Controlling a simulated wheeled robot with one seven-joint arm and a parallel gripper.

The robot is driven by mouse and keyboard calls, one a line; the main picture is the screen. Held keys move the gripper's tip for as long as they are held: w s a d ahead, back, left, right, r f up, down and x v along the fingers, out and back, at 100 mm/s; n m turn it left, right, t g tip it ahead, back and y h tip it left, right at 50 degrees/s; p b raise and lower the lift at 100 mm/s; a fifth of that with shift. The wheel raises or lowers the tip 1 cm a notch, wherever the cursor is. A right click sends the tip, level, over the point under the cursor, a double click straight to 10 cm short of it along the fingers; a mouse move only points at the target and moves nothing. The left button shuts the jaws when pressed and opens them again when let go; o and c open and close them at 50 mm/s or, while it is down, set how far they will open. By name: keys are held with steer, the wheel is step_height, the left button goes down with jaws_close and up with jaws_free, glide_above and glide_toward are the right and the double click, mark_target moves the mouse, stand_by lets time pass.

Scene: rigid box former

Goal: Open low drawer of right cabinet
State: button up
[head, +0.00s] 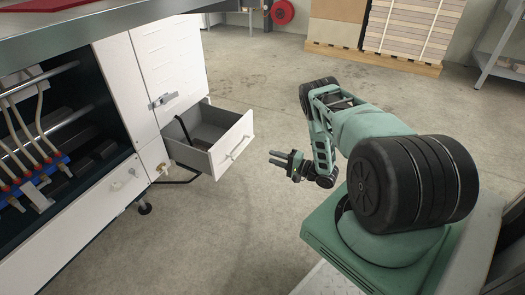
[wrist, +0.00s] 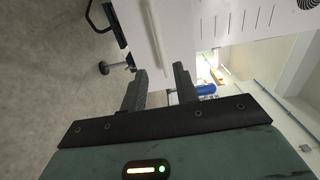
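The low drawer (head: 217,142) of the white right cabinet (head: 170,62) stands pulled out, and its grey inside shows in the head view. A bar handle (head: 240,147) runs along its white front. My gripper (head: 274,159) is to the right of the drawer front, apart from it, with its fingers pointing toward it. The fingers are open and empty. In the wrist view, the two dark fingers (wrist: 158,88) stand apart before a white panel (wrist: 180,32) with a pale bar along it.
A dark bay with hoses and red-and-blue fittings (head: 38,180) is left of the cabinet. A metal worktop (head: 95,25) overhangs it. The concrete floor (head: 215,235) around the drawer is clear. A pallet stack (head: 412,28) stands at the back.

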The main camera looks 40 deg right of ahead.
steer(key=shift+v, duration=1.4)
